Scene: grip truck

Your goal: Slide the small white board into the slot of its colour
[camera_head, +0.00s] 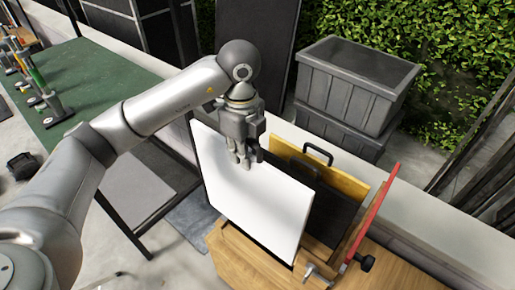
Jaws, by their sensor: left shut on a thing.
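The white board (250,200) stands on edge, slightly tilted, at the left side of the wooden rack (280,268). My left gripper (247,163) comes from above and is shut on the board near its top edge. The board's lower edge is close to the rack's front left. I cannot tell whether it sits inside a slot. A black board (330,212), a yellow board (345,182) with a dark handle and a red board (373,212) stand in the rack to the right. My right gripper is not in view.
The rack rests on a wooden surface (395,268), with a dark knob (366,262) at its right. Grey crates (355,85) stand behind, beyond a pale ledge (425,215). A green-topped table (85,80) with tools stands at the left.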

